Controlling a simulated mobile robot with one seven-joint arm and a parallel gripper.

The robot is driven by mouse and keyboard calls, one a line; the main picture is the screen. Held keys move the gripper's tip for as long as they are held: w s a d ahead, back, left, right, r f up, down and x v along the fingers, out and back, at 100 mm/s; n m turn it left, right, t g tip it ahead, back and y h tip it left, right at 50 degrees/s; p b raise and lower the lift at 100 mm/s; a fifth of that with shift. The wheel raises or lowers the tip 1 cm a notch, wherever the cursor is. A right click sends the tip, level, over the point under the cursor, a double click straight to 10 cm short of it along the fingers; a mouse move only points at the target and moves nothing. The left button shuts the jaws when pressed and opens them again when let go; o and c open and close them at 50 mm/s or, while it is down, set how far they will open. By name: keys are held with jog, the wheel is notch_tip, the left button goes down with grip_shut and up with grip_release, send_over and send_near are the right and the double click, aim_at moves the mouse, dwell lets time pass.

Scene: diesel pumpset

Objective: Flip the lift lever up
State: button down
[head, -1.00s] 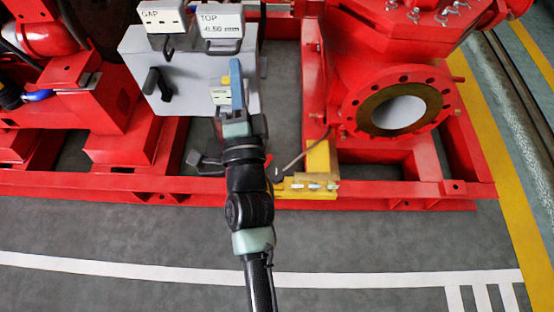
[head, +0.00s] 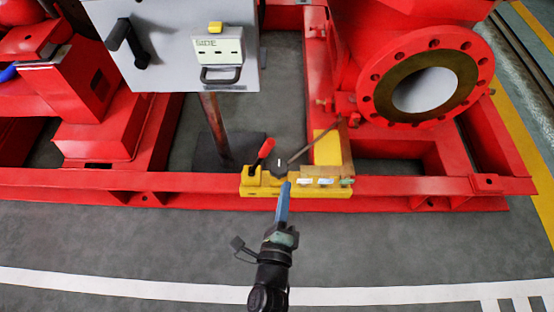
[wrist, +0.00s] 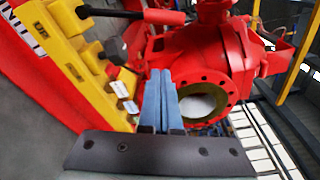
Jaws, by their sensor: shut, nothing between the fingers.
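A yellow unit (head: 262,185) sits on the front rail of the red frame in the head view; it also fills the left of the wrist view (wrist: 70,62). A short lever with a red grip (head: 266,148) stands tilted up from its left part. A grey rod (head: 313,143) slants up to the right from a dark hub. I cannot read which one is the lift lever. My gripper (head: 286,186) has its blue fingers together and empty, in front of the unit in the head view. In the wrist view the closed fingertips (wrist: 160,73) lie right of the yellow unit; contact is unclear.
A grey control box (head: 175,45) on a post stands behind, at upper left. A red flanged pipe (head: 425,85) is at the right. The red base rail (head: 120,183) runs across. Grey floor in front is clear.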

aim_at(261, 157)
jog(key=shift+w, duration=0.1)
jog(key=w, duration=0.3)
jog(key=w+b, duration=0.1)
jog(key=w, duration=0.2)
jog(key=w+a, duration=0.1)
jog(key=w, duration=0.2)
jog(key=shift+w+r+b, duration=0.15)
jog(key=shift+r+b, duration=0.25)
jog(key=shift+s+a+r, duration=0.1)
jog(key=shift+s+a, duration=0.1)
jog(key=shift+a, duration=0.5)
jog(key=shift+a+r+p, duration=0.1)
jog(key=shift+a+p, duration=0.05)
jog(key=shift+p, duration=0.15)
jog(key=shift+a+r+n, duration=0.15)
jog(key=shift+a+n, duration=0.1)
jog(key=shift+n, duration=0.15)
jog(key=shift+p, duration=0.3)
